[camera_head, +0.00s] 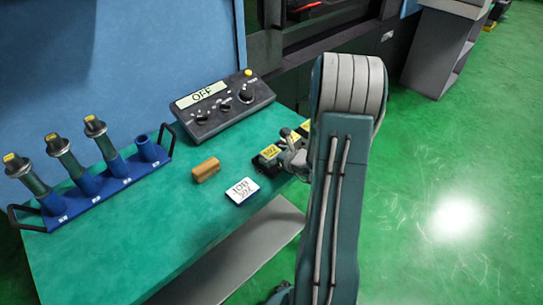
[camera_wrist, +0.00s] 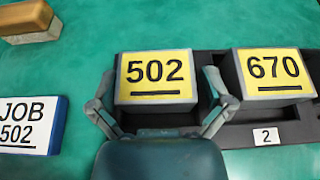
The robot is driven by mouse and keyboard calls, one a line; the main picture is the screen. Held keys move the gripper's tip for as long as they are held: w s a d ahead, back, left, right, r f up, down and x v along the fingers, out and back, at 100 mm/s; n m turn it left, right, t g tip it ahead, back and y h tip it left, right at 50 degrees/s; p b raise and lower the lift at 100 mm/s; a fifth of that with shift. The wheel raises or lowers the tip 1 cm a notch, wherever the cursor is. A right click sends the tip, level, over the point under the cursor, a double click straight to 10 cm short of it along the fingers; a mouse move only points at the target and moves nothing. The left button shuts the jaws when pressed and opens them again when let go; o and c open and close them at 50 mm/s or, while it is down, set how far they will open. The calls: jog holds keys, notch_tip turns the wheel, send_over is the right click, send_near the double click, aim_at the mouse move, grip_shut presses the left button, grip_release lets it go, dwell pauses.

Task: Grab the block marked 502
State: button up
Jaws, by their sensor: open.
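The block marked 502 (camera_wrist: 156,75) has a yellow top with a black underlined number and sits in a dark tray (camera_wrist: 233,133). My gripper (camera_wrist: 160,90) is open, with one finger on each side of this block. The fingers look close to its sides, but I cannot tell whether they touch. In the head view the 502 block (camera_head: 270,152) shows beside my gripper (camera_head: 292,160), which is partly hidden by my arm. A block marked 670 (camera_wrist: 274,72) sits to the right in the same tray, close to my right finger.
A white card reading JOB 502 (camera_wrist: 28,125) lies left of the tray on the green table (camera_head: 110,265). A brown block (camera_head: 206,169), a control box reading OFF (camera_head: 222,106) and a blue rack (camera_head: 105,182) with several holders stand farther left.

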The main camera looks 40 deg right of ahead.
jog(key=shift+w+a, duration=0.1)
jog(key=shift+a, duration=0.1)
jog(key=c, duration=1.1)
jog(key=shift+o, duration=0.2)
jog(key=shift+d, duration=0.1)
jog(key=shift+r, duration=0.1)
